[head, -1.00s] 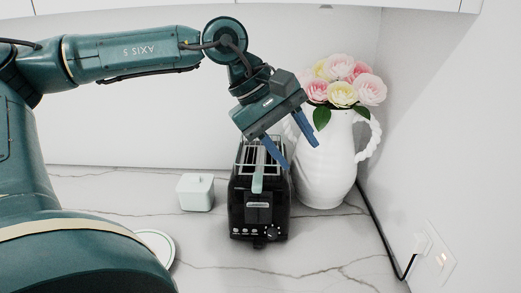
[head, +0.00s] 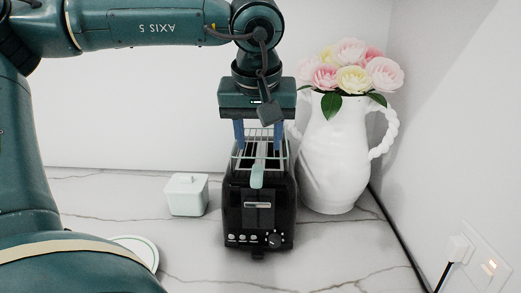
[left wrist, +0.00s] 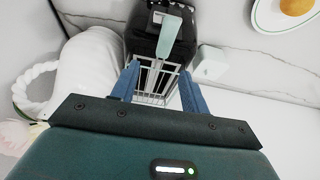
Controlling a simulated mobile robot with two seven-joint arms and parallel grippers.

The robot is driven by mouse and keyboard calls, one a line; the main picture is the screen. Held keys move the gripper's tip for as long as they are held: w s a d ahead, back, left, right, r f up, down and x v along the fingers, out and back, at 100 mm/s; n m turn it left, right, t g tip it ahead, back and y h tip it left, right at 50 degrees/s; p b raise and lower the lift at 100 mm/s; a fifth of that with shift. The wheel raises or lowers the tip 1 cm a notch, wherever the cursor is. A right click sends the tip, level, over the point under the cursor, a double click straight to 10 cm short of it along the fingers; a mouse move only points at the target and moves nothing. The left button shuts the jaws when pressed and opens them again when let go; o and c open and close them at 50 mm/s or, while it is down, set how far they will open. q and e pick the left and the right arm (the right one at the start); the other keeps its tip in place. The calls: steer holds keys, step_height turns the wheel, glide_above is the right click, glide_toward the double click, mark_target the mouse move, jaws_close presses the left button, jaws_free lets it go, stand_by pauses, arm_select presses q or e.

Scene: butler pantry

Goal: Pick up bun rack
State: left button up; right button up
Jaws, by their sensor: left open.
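The bun rack (head: 245,152) is a light wire rack on top of the black toaster (head: 258,212), with a pale green handle (head: 257,177) at its front end. The rack also shows in the left wrist view (left wrist: 152,99), with its handle (left wrist: 168,38) pointing away from my gripper. My left gripper (head: 258,146) points down over the back part of the rack. Its two blue fingers are open, one at each side of the rack in the left wrist view (left wrist: 159,82). I cannot tell whether they touch it. My right gripper is not in view.
A white vase (head: 335,160) with pink and yellow flowers stands close at the toaster's right. A small pale lidded box (head: 187,196) stands at its left. A plate (head: 140,246) lies front left. A plugged-in cord runs along the right wall.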

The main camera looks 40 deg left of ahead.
mark_target(258, 163)
arm_select(q)
steer(key=x, duration=0.3)
steer(key=shift+w+f, duration=0.1)
steer(key=shift+f, duration=0.2)
steer(key=shift+a+x, duration=0.15)
steer(key=shift+x, duration=1.2)
steer(key=shift+a+x, duration=0.15)
steer(key=shift+x, duration=1.25)
steer(key=shift+r, duration=0.1)
steer(key=shift+c, duration=0.2)
jaws_close()
